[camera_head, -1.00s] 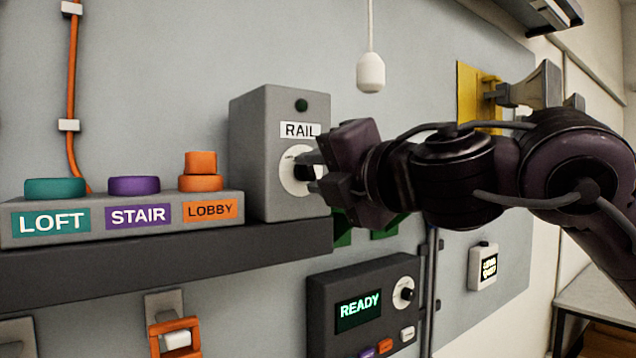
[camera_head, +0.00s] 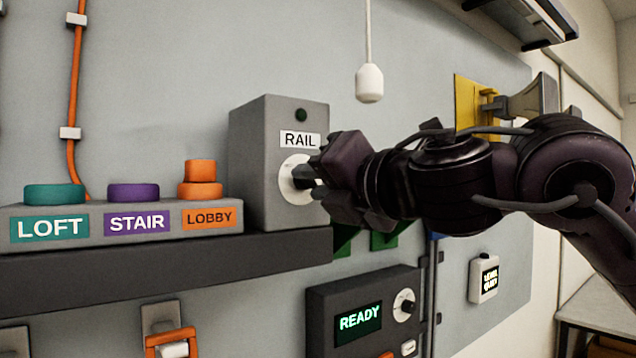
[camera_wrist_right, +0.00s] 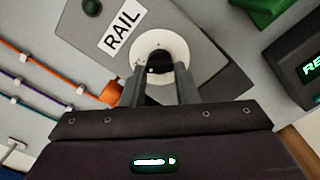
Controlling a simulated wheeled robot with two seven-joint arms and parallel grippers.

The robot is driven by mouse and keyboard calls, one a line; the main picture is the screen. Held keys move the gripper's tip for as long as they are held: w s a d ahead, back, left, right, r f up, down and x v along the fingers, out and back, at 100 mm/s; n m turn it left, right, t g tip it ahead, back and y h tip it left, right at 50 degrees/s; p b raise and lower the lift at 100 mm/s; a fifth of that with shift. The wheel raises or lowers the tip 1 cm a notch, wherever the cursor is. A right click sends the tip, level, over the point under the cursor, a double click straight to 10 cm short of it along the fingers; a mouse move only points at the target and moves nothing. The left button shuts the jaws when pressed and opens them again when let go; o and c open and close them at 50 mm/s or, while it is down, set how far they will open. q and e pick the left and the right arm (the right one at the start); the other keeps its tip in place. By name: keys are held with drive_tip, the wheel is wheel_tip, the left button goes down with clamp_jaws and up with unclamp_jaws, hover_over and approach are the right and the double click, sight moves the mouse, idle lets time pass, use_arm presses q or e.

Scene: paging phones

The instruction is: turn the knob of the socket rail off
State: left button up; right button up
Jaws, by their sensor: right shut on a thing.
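The socket rail box (camera_head: 262,165) is a grey box with a RAIL label (camera_head: 300,140) and a dark green lamp (camera_head: 301,115) above it. Its knob (camera_head: 303,176) is black on a white round dial (camera_head: 291,190); the knob also shows in the right wrist view (camera_wrist_right: 158,64). My right gripper (camera_head: 312,178) reaches in from the right and is shut on the knob, its fingers (camera_wrist_right: 160,80) on either side of it. The fingers and hand hide part of the dial and its markings. My left gripper is not in view.
A shelf (camera_head: 160,258) holds the box and a button block with LOFT (camera_head: 54,194), STAIR (camera_head: 134,193) and LOBBY (camera_head: 200,190) buttons. A dark READY panel (camera_head: 330,290) is below right. A white pull (camera_head: 369,82) hangs above my right arm.

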drive_tip(key=shift+f, duration=0.25)
drive_tip(key=o, duration=1)
drive_tip(key=shift+r, duration=0.15)
drive_tip(key=shift+s, duration=0.1)
drive_tip(key=shift+s+d, duration=0.2)
drive_tip(key=b+v, duration=0.3)
drive_tip(key=v, duration=0.4)
